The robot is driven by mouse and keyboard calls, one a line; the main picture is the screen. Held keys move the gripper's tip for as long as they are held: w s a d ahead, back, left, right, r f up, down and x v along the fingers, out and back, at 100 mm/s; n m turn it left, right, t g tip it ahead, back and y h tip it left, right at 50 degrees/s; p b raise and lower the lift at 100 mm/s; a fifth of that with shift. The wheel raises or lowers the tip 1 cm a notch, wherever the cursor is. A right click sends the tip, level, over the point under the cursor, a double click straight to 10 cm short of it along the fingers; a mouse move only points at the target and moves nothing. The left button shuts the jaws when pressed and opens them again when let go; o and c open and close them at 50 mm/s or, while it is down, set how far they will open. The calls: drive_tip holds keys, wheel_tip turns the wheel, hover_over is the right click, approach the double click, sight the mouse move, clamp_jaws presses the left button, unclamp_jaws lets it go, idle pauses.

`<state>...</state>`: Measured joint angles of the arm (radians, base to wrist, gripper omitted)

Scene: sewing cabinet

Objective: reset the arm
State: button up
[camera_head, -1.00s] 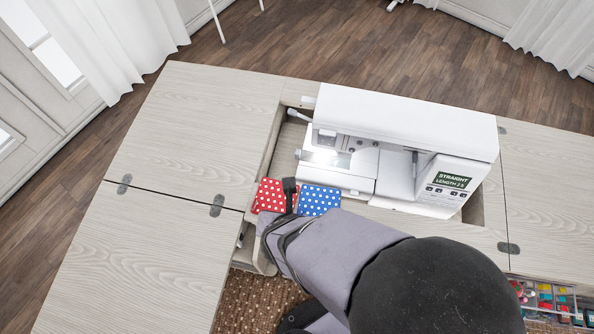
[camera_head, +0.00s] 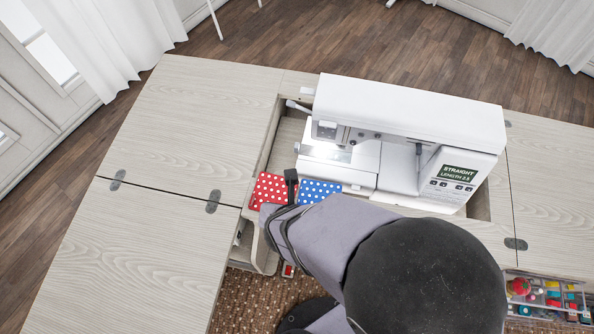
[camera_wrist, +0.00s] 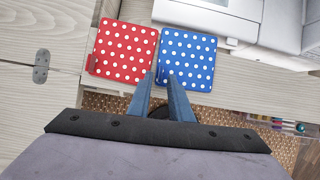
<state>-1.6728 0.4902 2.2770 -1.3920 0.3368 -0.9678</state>
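There the red square (camera_head: 268,188) and the blue square (camera_head: 318,191) lie side by side at the cabinet's front edge, partly covered by my arm.
A white sewing machine (camera_head: 408,113) stands in the cabinet's recess behind the squares. The wooden cabinet top (camera_head: 190,130) is bare on the left. A clear box of sewing supplies (camera_head: 547,298) is at the lower right. A small red item (camera_head: 288,270) shows below the front edge.

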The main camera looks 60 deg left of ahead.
drive_tip(key=shift+w+a+f+b, duration=0.2)
drive_tip(key=shift+f+b, duration=0.15)
drive_tip(key=shift+f, duration=0.25)
clamp_jaws()
drive_tip(key=shift+r+p, duration=2.45)
drive_tip(key=shift+r, duration=0.1)
